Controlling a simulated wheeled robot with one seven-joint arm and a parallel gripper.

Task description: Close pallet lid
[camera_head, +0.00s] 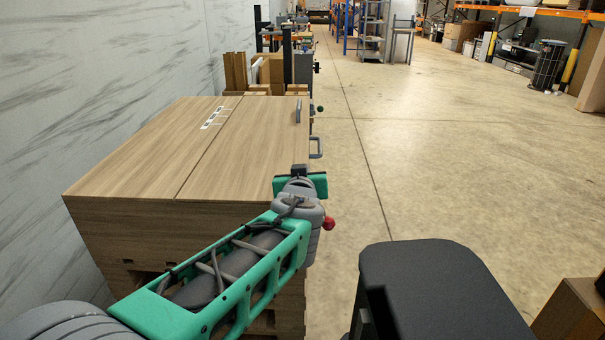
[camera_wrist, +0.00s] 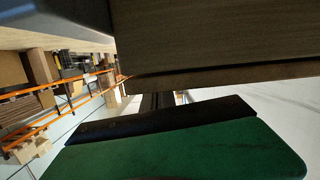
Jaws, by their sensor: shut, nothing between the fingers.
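The pallet is a large wooden box at the left of the head view, with a wood-grain lid (camera_head: 240,140) on top. The lid lies flat as far as I can see, with a seam dividing it into two panels. A grey handle (camera_head: 298,111) stands on its far right part. My gripper (camera_head: 299,169) is at the lid's front right corner, shut and empty. In the wrist view my gripper's dark fingers (camera_wrist: 158,101) are close below a wooden panel (camera_wrist: 210,40); I cannot tell whether they touch it.
A second grey handle (camera_head: 316,148) sticks out on the box's right side. A marbled wall (camera_head: 100,80) runs along the left. A dark stool-like block (camera_head: 440,285) is at the front right, and a cardboard box (camera_head: 572,310) beyond it. The floor (camera_head: 430,150) to the right is clear.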

